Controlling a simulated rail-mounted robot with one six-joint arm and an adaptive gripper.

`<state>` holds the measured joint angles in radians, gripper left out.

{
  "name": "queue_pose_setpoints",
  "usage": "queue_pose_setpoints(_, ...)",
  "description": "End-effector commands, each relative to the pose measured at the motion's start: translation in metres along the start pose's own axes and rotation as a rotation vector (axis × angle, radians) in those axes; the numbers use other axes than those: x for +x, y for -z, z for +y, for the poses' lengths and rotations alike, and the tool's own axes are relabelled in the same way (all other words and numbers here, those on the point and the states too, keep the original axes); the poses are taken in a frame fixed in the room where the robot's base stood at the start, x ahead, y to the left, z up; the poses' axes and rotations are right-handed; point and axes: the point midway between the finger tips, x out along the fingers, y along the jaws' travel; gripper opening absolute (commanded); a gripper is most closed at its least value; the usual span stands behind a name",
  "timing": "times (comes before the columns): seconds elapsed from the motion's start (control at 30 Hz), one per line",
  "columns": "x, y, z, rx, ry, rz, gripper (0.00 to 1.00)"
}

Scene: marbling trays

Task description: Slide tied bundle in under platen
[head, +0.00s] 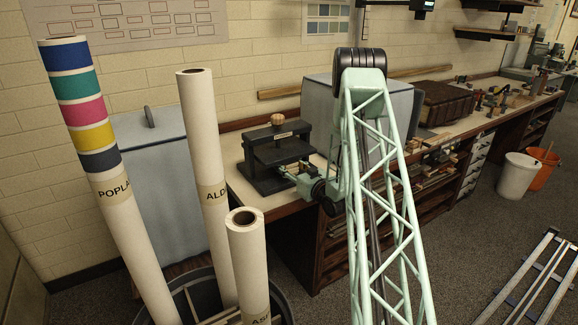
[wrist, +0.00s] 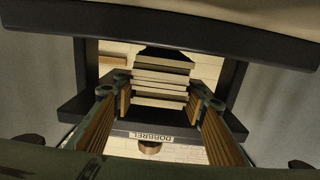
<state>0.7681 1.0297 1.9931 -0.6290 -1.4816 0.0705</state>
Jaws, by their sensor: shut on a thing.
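The press (head: 262,172) is a black frame on the bench with a wooden knob on top and a small label on its crosspiece. In the wrist view its dark frame (wrist: 235,85) surrounds the scene, with the knob and label low in the picture. My gripper (head: 290,172) is at the press's front opening. In the wrist view my gripper (wrist: 160,92) is shut on the bundle (wrist: 160,84), a stack of light and dark layers held between both fingers. The bundle appears between the press's uprights. Its depth under the platen and its ties cannot be made out.
The wooden bench (head: 262,193) runs along the brick wall. A grey box (head: 318,105) stands just right of the press, near my arm. Tall paper rolls (head: 203,140) stand in a dark bin (head: 178,290) at the left front. A white bucket (head: 517,178) stands on the floor.

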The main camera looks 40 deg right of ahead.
Motion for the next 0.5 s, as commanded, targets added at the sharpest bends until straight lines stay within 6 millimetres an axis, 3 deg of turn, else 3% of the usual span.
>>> queue_pose_setpoints(0.5, -0.0008, -0.0079, 0.0005, 0.000, -0.001, 0.001, 0.28)
